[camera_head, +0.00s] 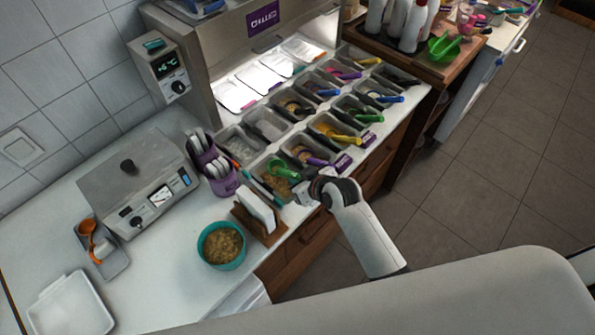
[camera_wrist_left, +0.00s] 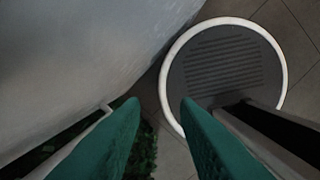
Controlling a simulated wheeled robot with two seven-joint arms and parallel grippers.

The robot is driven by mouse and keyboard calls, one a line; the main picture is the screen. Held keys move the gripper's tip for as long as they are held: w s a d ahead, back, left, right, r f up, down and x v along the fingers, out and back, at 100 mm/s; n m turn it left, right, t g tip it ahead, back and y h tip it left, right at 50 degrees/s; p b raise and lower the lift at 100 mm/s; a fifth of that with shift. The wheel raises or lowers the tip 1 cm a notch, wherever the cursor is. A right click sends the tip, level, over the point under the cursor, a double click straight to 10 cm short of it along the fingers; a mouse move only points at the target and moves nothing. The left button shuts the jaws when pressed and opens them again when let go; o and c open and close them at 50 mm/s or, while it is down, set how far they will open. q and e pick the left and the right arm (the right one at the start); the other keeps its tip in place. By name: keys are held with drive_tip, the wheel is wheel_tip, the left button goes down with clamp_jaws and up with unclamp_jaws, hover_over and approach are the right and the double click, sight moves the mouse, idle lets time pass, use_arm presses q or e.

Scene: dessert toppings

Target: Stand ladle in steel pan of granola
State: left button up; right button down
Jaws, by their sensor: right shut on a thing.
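The steel pan of granola (camera_head: 271,187) is the near left pan of the topping rows in the head view. A green ladle (camera_head: 283,171) is at this pan, its bowl end over the granola. My right gripper (camera_head: 302,187) is at the pan's right edge, shut on the ladle's handle; the fingers hide part of it. I cannot tell whether the ladle touches the pan or granola. My left gripper (camera_wrist_left: 160,106) shows only in the left wrist view, its teal fingers apart with nothing between them, above the floor.
A teal bowl of granola (camera_head: 222,246) and a wooden napkin holder (camera_head: 258,220) stand in front of the pan. Purple cups (camera_head: 222,180) stand to its left. Other pans with coloured scoops (camera_head: 338,132) crowd the right.

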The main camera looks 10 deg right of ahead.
drive_tip(key=shift+f, duration=0.8)
drive_tip(key=shift+f+b, duration=0.4)
drive_tip(key=shift+f, duration=0.55)
drive_tip(key=shift+f+b, duration=0.7)
drive_tip(key=shift+f, duration=0.3)
drive_tip(key=shift+p, duration=0.3)
drive_tip(key=shift+f+b, duration=0.6)
drive_tip(key=shift+f, duration=0.25)
drive_tip(key=shift+f, duration=0.5)
drive_tip(key=shift+r, duration=0.1)
idle(0.5)
